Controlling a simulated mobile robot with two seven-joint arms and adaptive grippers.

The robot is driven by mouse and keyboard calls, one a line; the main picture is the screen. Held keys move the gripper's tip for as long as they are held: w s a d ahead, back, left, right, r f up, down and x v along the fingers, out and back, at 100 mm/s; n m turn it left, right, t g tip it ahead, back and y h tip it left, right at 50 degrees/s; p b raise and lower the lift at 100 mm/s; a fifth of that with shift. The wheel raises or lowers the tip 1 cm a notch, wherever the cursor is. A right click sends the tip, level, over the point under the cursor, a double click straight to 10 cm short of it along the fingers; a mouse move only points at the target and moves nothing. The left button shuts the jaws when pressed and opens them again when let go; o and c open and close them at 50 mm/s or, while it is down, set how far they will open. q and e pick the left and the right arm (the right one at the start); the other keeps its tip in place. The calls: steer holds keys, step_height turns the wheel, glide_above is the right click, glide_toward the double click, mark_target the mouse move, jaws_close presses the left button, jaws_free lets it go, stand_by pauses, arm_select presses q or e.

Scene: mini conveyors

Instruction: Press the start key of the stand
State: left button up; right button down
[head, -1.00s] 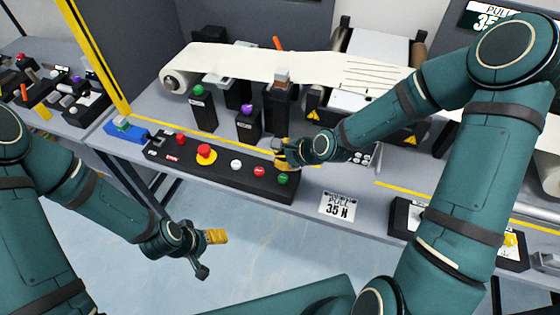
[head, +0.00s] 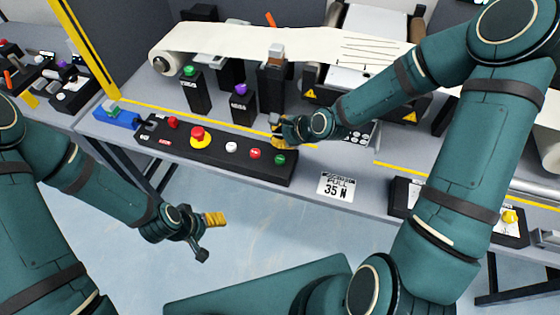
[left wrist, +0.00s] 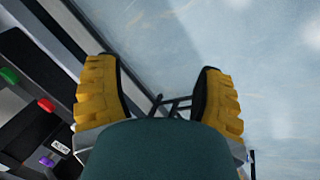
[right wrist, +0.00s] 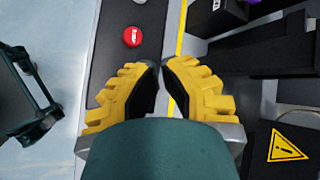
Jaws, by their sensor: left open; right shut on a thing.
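A black key panel (head: 215,162) lies along the bench's front edge. It carries a green key (head: 280,159) at its right end, then a red key (head: 255,153), a white key (head: 231,147) and a red mushroom button on yellow (head: 198,136). Key lettering is too small to read. My right gripper (head: 279,142) is just behind the green key, at the panel's rear edge. In the right wrist view its fingertips (right wrist: 161,65) meet, with nothing visible between them; the green key is hidden there, the red one shows. My left gripper (head: 213,219) is open and empty, off the bench front.
Black posts with a green button (head: 189,71) and a purple button (head: 241,89) stand behind the panel. A pale belt (head: 235,42) runs behind them. A blue block (head: 117,114) sits left of the panel, a PULL 35 N label (head: 337,185) right of it.

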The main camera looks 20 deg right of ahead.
mark_target(279, 156)
step_height(279, 156, down, 6)
steer(key=b, duration=0.4)
arm_select(q)
steer(key=shift+g, duration=0.3)
steer(key=f, duration=0.1)
steer(key=s+f, duration=0.1)
steer(key=f, duration=0.3)
steer(key=shift+s+d, duration=0.15)
steer(key=shift+s, duration=0.1)
arm_select(e)
steer(key=c, duration=1.7)
jaws_free()
jaws_close()
steer(key=shift+f, duration=0.15)
arm_select(q)
steer(key=shift+f+b, duration=0.25)
steer(key=shift+b, duration=0.05)
arm_select(e)
steer(key=shift+f, duration=0.35)
